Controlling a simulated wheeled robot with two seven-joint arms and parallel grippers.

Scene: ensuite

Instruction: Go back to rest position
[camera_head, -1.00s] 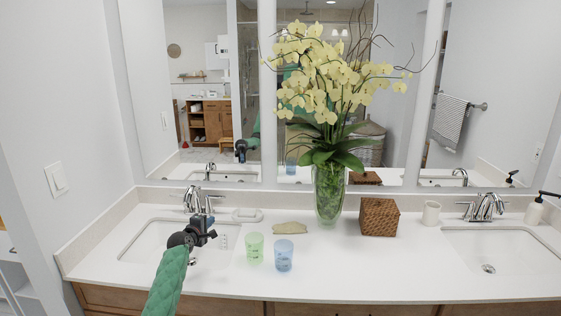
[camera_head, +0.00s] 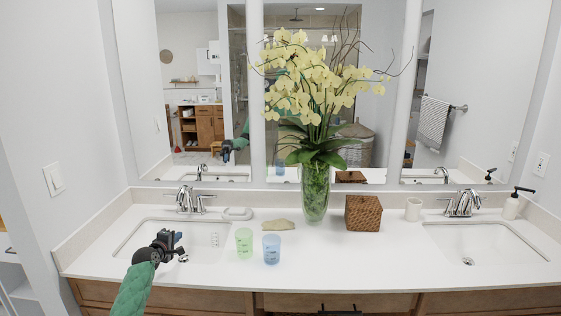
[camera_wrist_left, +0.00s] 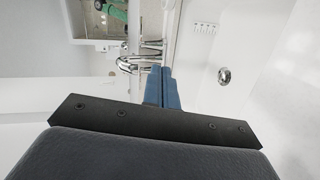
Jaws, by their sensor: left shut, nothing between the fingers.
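My left gripper (camera_head: 176,239) hangs over the left sink (camera_head: 135,236) in the head view, its green arm coming in from the bottom left. In the left wrist view its blue fingers (camera_wrist_left: 162,88) are together with nothing between them. They point toward the chrome faucet (camera_wrist_left: 138,60), and the sink drain (camera_wrist_left: 224,75) is to their right. My right gripper is not in view.
A green cup (camera_head: 244,243) and a blue cup (camera_head: 271,249) stand on the counter right of the gripper. A flower vase (camera_head: 315,192), a woven box (camera_head: 363,213) and the right sink (camera_head: 490,245) are farther right. A mirror (camera_head: 200,90) rises behind.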

